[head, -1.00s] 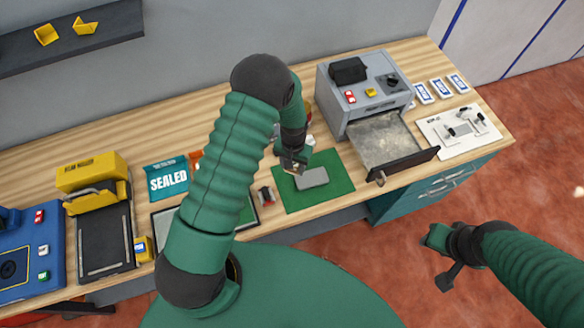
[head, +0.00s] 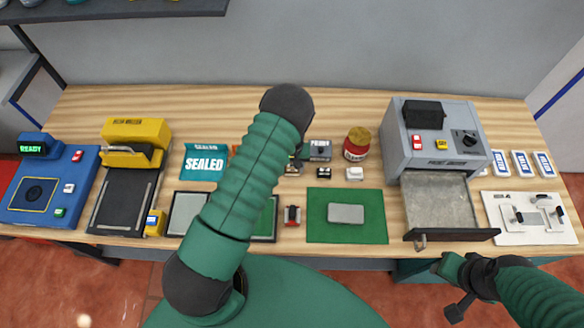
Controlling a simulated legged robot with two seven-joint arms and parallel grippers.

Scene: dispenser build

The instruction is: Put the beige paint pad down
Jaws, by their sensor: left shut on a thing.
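My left gripper (head: 295,163) is over the back middle of the bench, partly hidden behind my own green arm. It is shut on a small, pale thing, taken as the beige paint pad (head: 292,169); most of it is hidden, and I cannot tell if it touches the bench. My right gripper (head: 455,284) is at the lower right, in front of the bench edge; its jaws are too unclear to read.
A grey block (head: 346,213) lies on a green mat (head: 318,232). A grey machine (head: 437,140) with an open drawer (head: 436,204) stands right.

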